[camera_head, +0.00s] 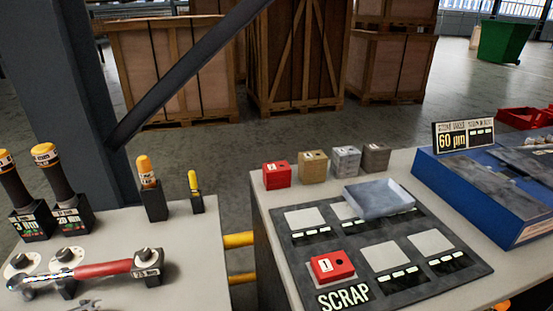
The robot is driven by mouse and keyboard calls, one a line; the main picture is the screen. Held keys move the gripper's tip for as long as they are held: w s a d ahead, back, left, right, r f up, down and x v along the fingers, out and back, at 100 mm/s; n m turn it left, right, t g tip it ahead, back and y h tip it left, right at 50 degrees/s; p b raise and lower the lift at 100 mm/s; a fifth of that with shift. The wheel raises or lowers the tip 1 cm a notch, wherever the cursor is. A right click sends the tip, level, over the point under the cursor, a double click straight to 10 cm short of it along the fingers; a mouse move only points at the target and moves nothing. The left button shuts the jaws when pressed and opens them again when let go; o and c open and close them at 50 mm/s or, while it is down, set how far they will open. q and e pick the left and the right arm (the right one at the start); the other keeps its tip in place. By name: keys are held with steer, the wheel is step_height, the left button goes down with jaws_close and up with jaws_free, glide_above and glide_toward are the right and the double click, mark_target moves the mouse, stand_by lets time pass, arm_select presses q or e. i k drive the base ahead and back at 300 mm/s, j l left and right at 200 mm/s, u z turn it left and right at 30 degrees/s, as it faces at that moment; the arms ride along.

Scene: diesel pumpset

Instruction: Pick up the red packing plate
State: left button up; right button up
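One is a red block-like piece with a white number label and a small dark hole (332,266), lying on a pale square of the dark board (450,282) above the word SCRAP. The other is a red block with a white label (276,175), at the table's back left edge in a row with a tan block (313,167), a light grey block (345,161) and a dark brownish block (376,157). I cannot tell which red item is the packing plate. Neither of my grippers is in view.
A grey-blue tray (379,199) lies tilted over the board's back squares. A blue case with a 60 µm sign (465,195) stands right. The left table (190,262) holds a red-handled torque wrench (103,269) and upright tools. A gap with a yellow rail (240,240) separates the tables.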

mark_target(282, 168)
steer(key=i+j+u, duration=0.1)
steer(key=i, duration=0.35)
steer(key=i+j+u, duration=0.15)
steer(key=i, duration=0.35)
steer(key=i+j+u, duration=0.1)
steer(key=i+j, duration=0.15)
steer(key=i, duration=0.25)
